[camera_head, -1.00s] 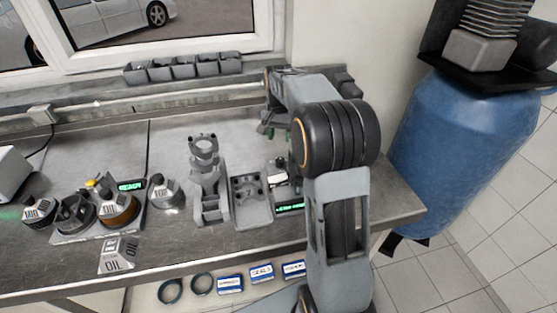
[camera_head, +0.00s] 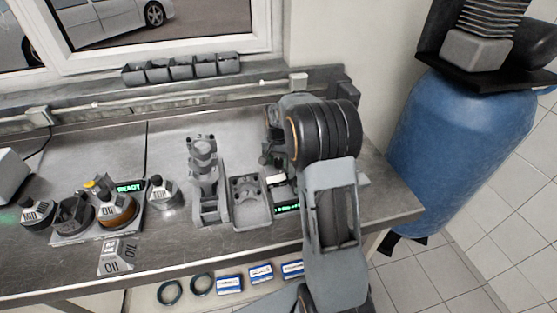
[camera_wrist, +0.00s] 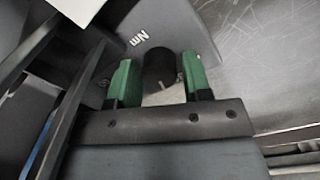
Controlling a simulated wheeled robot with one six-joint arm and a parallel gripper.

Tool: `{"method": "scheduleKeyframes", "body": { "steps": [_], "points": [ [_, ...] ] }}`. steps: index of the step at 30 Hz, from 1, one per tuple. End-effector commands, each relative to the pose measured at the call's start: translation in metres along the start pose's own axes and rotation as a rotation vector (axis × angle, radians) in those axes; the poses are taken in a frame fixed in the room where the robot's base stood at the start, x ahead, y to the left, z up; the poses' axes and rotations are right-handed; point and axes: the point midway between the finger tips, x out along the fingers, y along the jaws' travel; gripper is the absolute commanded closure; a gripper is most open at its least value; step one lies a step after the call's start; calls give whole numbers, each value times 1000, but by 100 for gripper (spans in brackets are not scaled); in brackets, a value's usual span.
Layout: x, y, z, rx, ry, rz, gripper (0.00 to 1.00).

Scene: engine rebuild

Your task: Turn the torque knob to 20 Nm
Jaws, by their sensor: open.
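The torque knob (camera_wrist: 160,66) is a dark round cap in the wrist view, on a grey housing (camera_wrist: 95,38) marked "Nm". My gripper (camera_wrist: 157,80) is open, with one green fingertip on each side of the knob. I cannot tell whether either finger touches it. A light pointer line shows on the knob's near side, but no scale figures can be read. In the head view the device's green display (camera_head: 287,209) shows beside my arm, too small to read. My arm hides most of the device there.
A grey tray (camera_head: 250,222) and a grey upright fixture (camera_head: 203,175) stand left of the device. A row of grey bins (camera_head: 183,68) lies by the window. A blue barrel (camera_head: 465,150) stands right of the bench.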

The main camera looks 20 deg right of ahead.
Motion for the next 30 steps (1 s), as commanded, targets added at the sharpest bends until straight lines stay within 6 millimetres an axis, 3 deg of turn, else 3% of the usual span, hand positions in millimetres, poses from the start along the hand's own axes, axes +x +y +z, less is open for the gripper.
{"method": "scheduleKeyframes", "body": {
  "steps": [3, 13, 20, 30],
  "points": [
    [0, 0, 0, 0, 0, 0, 57],
    [0, 0, 0, 0, 0, 0, 88],
    [0, 0, 0, -29, 1, 0, 89],
    [0, 0, 0, -237, 6, 0, 89]
  ]
}}
